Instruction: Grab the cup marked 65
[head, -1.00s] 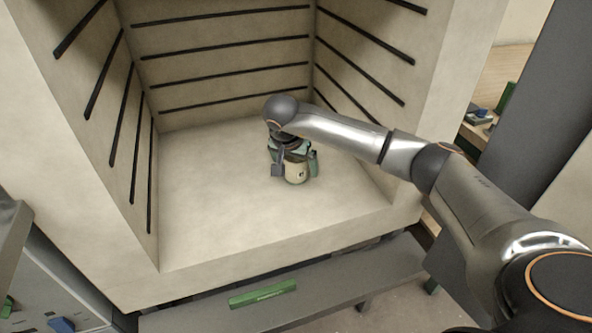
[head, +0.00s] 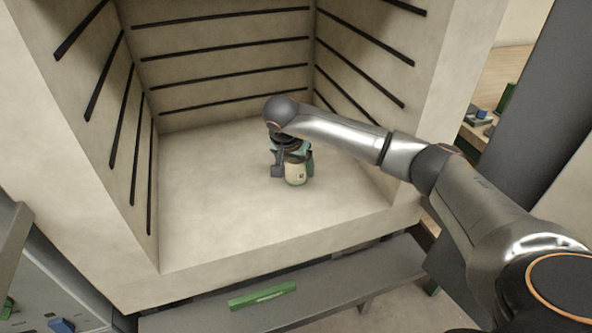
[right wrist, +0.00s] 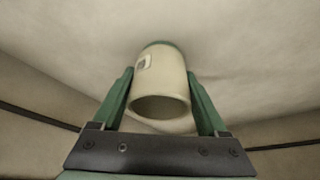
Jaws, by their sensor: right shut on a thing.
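A cream cup (head: 295,174) with a small dark mark stands upright on the floor of the kiln-like chamber; the mark is too small to read. In the right wrist view the cup (right wrist: 162,85) shows its open rim, a green band at its far end and a small label. My right gripper (head: 292,164) reaches down over the cup, its green fingers shut on the cup's two sides. The right gripper (right wrist: 162,95) also shows in the right wrist view, with a finger on each side of the cup. My left gripper is not in view.
The chamber (head: 230,225) has pale walls with black slots on the back and both sides; its floor around the cup is bare. A green bar (head: 262,295) lies on a grey bench below the front edge. A blue-and-grey item (head: 480,117) sits on a table at right.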

